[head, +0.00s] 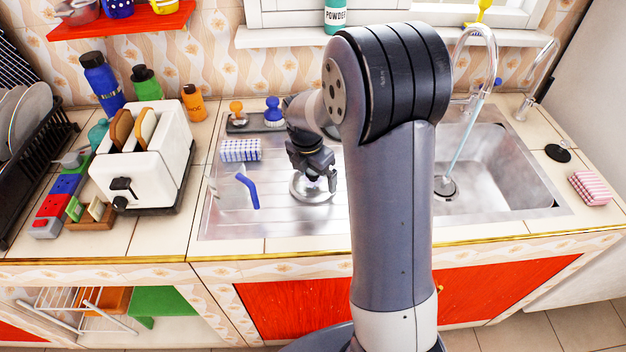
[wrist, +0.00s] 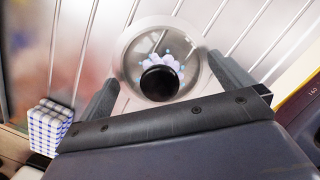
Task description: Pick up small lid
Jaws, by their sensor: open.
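The small lid (wrist: 135,58) is round clear glass with a pale flower print and a black knob (wrist: 160,83). It lies on the ribbed metal drainboard left of the sink. In the head view the lid (head: 303,196) shows under my gripper (head: 316,178), which partly hides it. In the wrist view my gripper (wrist: 164,74) is open, with one finger on each side of the knob. The knob appears between the fingers and nothing is gripped. I cannot tell the exact height of the fingertips above the lid.
A clear jug with a blue handle (head: 248,191) stands close left of the lid. A blue checked sponge (head: 240,151) and a brush holder (head: 254,123) are behind. The sink basin (head: 500,180) is to the right. A white toaster (head: 143,165) stands farther left.

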